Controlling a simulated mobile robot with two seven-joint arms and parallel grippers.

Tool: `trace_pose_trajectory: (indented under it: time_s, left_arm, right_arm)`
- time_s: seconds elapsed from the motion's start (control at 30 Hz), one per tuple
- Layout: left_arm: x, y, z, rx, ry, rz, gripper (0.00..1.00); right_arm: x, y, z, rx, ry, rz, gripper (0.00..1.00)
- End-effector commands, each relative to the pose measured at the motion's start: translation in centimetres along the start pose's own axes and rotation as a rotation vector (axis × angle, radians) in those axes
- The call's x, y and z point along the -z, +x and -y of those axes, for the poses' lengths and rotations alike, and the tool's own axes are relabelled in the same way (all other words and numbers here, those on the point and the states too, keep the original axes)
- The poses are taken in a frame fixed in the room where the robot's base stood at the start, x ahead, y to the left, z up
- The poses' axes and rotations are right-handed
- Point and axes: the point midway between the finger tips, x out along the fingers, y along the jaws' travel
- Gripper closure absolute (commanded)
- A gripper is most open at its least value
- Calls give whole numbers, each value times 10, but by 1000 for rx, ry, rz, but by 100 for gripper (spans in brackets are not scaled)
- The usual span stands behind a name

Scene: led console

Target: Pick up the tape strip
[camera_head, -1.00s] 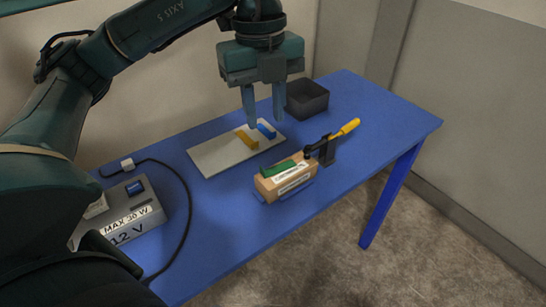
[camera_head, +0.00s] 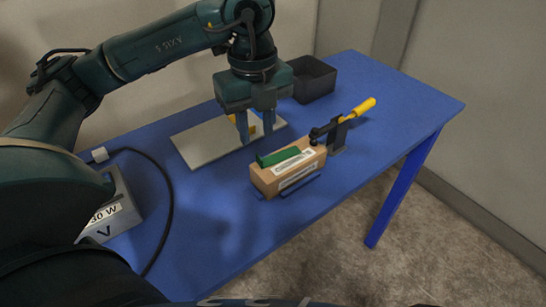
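I cannot tell for sure which piece is the tape strip. A yellow strip (camera_head: 254,122) lies on the pale grey board (camera_head: 204,146), partly hidden behind my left gripper. The blue strip beside it is now hidden by the fingers. A green strip (camera_head: 278,157) lies on top of a tan block (camera_head: 270,181) with white labels. My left gripper (camera_head: 256,134) points down over the board's right part, fingers apart, with the yellow strip showing between them. I cannot tell whether the fingers touch it. My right gripper is not in view.
A clamp with a yellow handle (camera_head: 365,107) stands beside the tan block. A dark open bin (camera_head: 313,82) is at the back. A grey power box (camera_head: 113,213) with a black cable is at the left. The blue table (camera_head: 410,105) is clear at the right.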

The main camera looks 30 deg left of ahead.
Motion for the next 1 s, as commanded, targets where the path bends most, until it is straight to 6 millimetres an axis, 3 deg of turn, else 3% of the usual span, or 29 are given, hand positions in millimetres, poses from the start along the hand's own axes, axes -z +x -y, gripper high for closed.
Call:
trace_pose_trajectory:
  time_s: [0.4, 0.7, 1.0]
  left_arm:
    - [4, 50, -1, -2, 0, 0, 69]
    - [4, 54, 0, 0, 0, 0, 70]
    - [4, 53, 0, 0, 0, 0, 94]
  right_arm:
    - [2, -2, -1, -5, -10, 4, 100]
    - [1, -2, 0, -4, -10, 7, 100]
    - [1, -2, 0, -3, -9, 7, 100]
